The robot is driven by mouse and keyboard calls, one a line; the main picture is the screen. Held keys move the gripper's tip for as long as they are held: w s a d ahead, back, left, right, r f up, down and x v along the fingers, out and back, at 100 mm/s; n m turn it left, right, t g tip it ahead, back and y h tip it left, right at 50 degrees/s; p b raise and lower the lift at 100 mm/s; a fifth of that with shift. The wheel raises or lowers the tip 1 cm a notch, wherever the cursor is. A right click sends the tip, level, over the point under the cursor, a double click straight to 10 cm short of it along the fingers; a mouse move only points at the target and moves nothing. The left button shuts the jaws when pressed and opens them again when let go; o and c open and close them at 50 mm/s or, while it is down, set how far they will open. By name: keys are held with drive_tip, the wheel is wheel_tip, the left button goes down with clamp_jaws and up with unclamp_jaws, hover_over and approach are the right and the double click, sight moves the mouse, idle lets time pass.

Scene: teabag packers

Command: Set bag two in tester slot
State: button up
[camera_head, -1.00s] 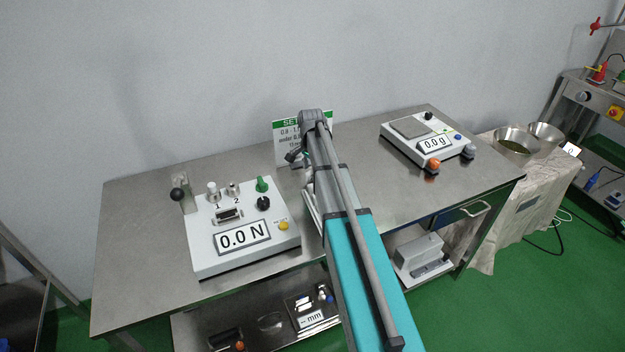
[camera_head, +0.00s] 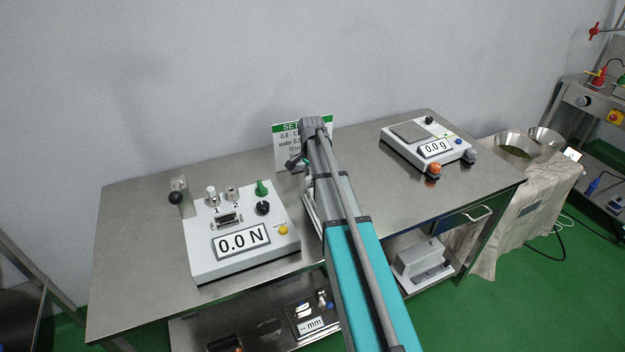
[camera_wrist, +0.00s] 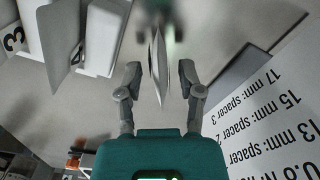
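In the wrist view my gripper (camera_wrist: 160,78) has its two fingers apart. A thin pale bag (camera_wrist: 157,62) stands on edge between them, with a visible gap on each side. I cannot read a number on the bag. In the head view the tester (camera_head: 240,246) is the white box reading 0.0 N at the left of the table. Its slot (camera_head: 228,219) is a small dark opening near the labels 1 and 2, and looks empty. My arm hides the fingers and the bag in the head view.
A settings sign (camera_wrist: 268,118) is close on the right. A scale reading 0.0 g (camera_head: 405,150) stands on the table's right. The table's left end is clear.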

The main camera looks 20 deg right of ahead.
drive_tip(key=c, duration=0.4)
drive_tip(key=shift+c, duration=0.3)
drive_tip(key=shift+r, duration=0.15)
wheel_tip(320, 180, up, 3)
drive_tip(key=p, duration=0.3)
drive_tip(key=s+a+r+p, duration=0.2)
drive_tip(key=s+r+p, duration=0.7)
drive_tip(key=s, duration=0.4)
drive_tip(key=shift+s+a+r+p, duration=0.35)
drive_tip(key=shift+s+a+p, duration=0.05)
drive_tip(key=shift+p, duration=0.1)
idle(0.7)
